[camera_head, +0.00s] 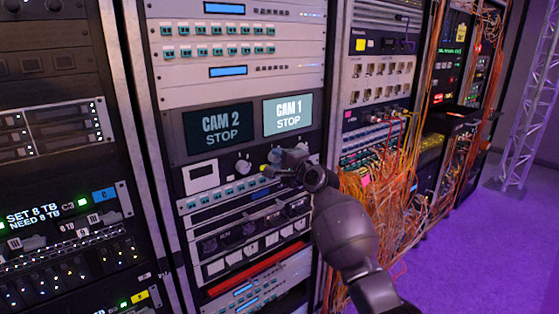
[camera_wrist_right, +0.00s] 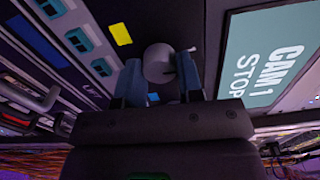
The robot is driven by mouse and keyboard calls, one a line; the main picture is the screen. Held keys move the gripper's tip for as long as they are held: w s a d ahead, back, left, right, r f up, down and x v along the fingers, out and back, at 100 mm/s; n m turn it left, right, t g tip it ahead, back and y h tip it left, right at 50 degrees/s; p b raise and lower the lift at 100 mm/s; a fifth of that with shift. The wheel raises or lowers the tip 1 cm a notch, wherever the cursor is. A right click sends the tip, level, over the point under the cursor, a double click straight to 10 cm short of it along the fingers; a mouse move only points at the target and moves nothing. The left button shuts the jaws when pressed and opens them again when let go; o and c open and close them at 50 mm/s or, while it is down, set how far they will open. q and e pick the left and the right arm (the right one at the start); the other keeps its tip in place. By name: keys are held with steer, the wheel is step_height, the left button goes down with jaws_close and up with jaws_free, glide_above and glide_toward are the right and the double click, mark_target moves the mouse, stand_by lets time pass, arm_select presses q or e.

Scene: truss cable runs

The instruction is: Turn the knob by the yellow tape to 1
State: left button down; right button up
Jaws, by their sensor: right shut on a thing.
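The light grey knob (camera_wrist_right: 158,62) shows in the right wrist view, with a small pointer on its right side. My right gripper (camera_wrist_right: 160,82) has its two blue-grey fingers on either side of it and is shut on it. The yellow tape (camera_wrist_right: 120,34) is on the panel just beside this knob. In the head view my right gripper (camera_head: 272,169) reaches the panel below the CAM 1 screen, next to the yellow tape (camera_head: 264,167), and partly hides the knob. The numbers around the knob cannot be read. My left gripper is not in view.
Another knob (camera_head: 243,166) is on the same panel to the left. The CAM 2 screen (camera_head: 219,127) and CAM 1 screen (camera_head: 288,115) are above. A row of sockets and switches runs just below. Orange cables (camera_head: 385,200) hang to the right of my right arm.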

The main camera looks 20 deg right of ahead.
steer(key=shift+n, duration=0.5)
steer(key=o, duration=0.9)
steer(key=shift+o, duration=0.2)
steer(key=shift+s+d, duration=0.15)
steer(key=shift+s, duration=0.3)
steer(key=p+v, duration=0.1)
steer(key=v, duration=0.9)
